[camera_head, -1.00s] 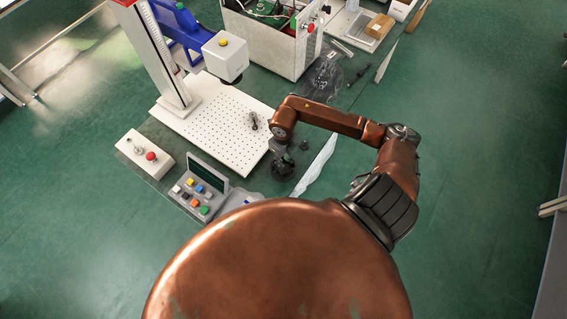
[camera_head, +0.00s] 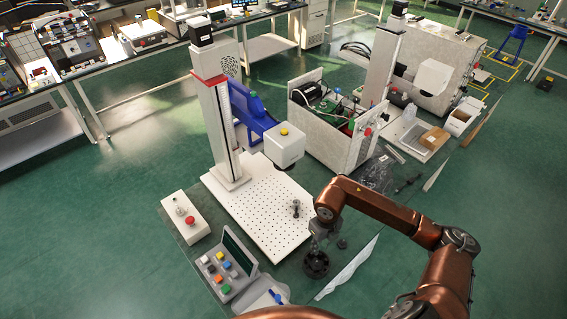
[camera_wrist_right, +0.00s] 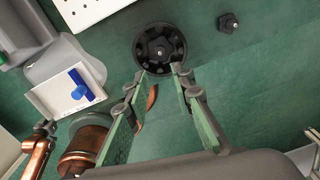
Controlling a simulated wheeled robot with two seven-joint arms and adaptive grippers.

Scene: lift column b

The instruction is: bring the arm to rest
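My right arm (camera_head: 380,207) comes in from the lower right and bends down toward the work area. My right gripper (camera_head: 316,243) hangs by the front corner of the perforated white plate (camera_head: 262,222), above a black round wheel-like part (camera_head: 316,266). In the right wrist view the gripper (camera_wrist_right: 160,73) has its two green-padded fingers apart with nothing between the pads. The black round part (camera_wrist_right: 160,48) lies just past the fingertips; I cannot tell whether they touch it. My left gripper is not in view.
A white lift column (camera_head: 218,130) stands behind the plate. A red-button box (camera_head: 186,216) and a keyed control panel (camera_head: 228,268) are at left. A small dark knob (camera_head: 342,243) lies right of the gripper. An open-topped machine (camera_head: 325,128) stands behind. Green floor at far left is clear.

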